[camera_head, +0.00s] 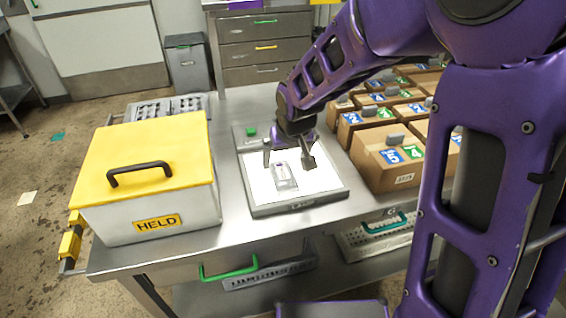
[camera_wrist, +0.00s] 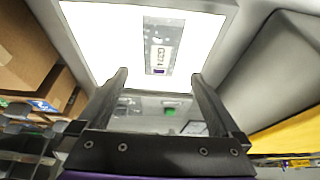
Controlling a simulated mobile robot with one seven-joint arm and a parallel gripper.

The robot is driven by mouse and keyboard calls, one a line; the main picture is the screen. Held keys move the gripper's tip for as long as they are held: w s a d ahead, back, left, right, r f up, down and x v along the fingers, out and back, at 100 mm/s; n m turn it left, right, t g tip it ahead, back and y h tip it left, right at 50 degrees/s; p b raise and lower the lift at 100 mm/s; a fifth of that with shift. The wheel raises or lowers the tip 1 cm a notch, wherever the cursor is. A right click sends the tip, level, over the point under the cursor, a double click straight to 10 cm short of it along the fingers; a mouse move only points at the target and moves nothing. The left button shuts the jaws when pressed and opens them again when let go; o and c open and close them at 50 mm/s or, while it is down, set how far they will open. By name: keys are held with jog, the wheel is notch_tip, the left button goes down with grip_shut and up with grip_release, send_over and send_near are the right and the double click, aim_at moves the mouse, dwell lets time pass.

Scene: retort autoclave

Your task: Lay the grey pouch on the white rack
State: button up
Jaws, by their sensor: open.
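A small grey pouch (camera_head: 284,176) with a pale label lies flat on a lit white panel in a grey frame (camera_head: 258,211). In the wrist view, the pouch (camera_wrist: 160,31) lies just beyond the fingertips. My gripper (camera_head: 288,161) is open and empty above the panel, pointing down. In the wrist view, its two fingers (camera_wrist: 159,76) stand apart with nothing between them. A whitish perforated rack (camera_head: 368,243) with a green handle sits below the bench top at the right, partly hidden. I cannot tell for sure whether it is the white rack.
A white box with yellow lid (camera_head: 145,145), marked HELD, stands left of the panel. Cardboard boxes (camera_head: 388,163) with numbered tags crowd the right. Grey perforated trays (camera_head: 168,107) lie behind the yellow lid. A green handle (camera_head: 229,270) projects below the bench's front edge.

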aim_at(283, 174)
jog(key=shift+b+x, duration=0.35)
jog(key=shift+x, duration=0.5)
jog(key=b+x, duration=0.2)
jog(key=x, duration=0.1)
jog(key=b+x, duration=0.1)
jog(key=x, duration=0.1)
jog(key=shift+s+d+f+b, duration=0.1)
jog(key=shift+s+f+b, duration=0.1)
jog(key=shift+s+b, duration=0.2)
jog(key=shift+r, duration=0.1)
jog(key=shift+r, duration=0.1)
jog(key=c, duration=1.5)
